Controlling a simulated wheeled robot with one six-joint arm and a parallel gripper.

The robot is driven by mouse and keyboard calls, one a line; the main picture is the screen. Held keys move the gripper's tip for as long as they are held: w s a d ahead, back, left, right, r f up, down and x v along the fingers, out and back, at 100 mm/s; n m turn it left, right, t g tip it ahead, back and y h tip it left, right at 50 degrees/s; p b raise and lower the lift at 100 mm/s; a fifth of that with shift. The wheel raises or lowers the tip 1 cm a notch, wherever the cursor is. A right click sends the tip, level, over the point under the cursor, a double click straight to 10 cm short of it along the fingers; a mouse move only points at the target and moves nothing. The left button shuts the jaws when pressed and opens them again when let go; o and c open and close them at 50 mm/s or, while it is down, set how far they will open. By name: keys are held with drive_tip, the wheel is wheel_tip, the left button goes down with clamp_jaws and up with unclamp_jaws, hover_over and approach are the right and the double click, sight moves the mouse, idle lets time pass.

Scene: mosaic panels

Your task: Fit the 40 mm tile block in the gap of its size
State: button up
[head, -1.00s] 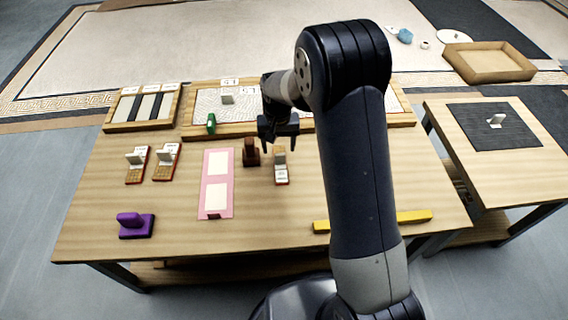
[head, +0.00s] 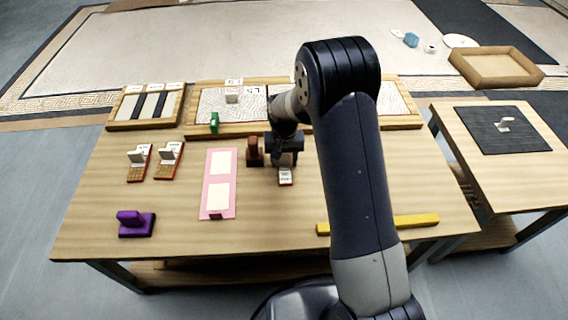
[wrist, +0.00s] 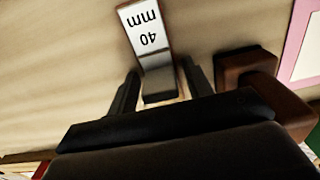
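The 40 mm tile block (head: 286,178) lies on the wooden table, its white label facing up. The wrist view shows the label reading "40 mm" (wrist: 146,32) and a grey upright grip (wrist: 159,84) at the near end. My gripper (head: 285,163) is low over the block and hides its far part in the head view. In the wrist view my gripper (wrist: 160,88) is open, one finger on each side of the grip, with space visible beside it. The mosaic panel (head: 225,129) lies at the back of the table; my arm hides part of it, and gap sizes are unreadable.
A brown block (head: 254,152) stands close left of my gripper. Two similar labelled blocks (head: 138,162) (head: 168,160), a pink board (head: 217,184), a purple block (head: 136,223), a green piece (head: 214,122), a slotted rack (head: 114,124) and a yellow bar (head: 416,220) are around.

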drive_tip(key=c, duration=0.8)
drive_tip(key=shift+r, duration=0.15)
drive_tip(key=shift+c, duration=0.2)
drive_tip(key=r, duration=0.3)
drive_tip(key=r+p, duration=0.1)
drive_tip(key=r, duration=0.2)
drive_tip(key=r+p, duration=0.1)
drive_tip(key=r, duration=0.2)
drive_tip(key=shift+d+r, duration=0.25)
drive_tip(key=shift+r, duration=0.05)
drive_tip(key=s+d+r+p, duration=0.1)
drive_tip(key=s+d+r, duration=0.15)
drive_tip(key=d, duration=0.25)
drive_tip(key=s+d+r+p, duration=0.1)
drive_tip(key=s+d+r, duration=0.15)
drive_tip(key=d, duration=0.35)
wheel_tip(320, 180, up, 10)
drive_tip(key=s+p, duration=0.2)
drive_tip(key=p, duration=1.7)
drive_tip(key=shift+a, duration=0.2)
drive_tip(key=shift+s+f, duration=0.1)
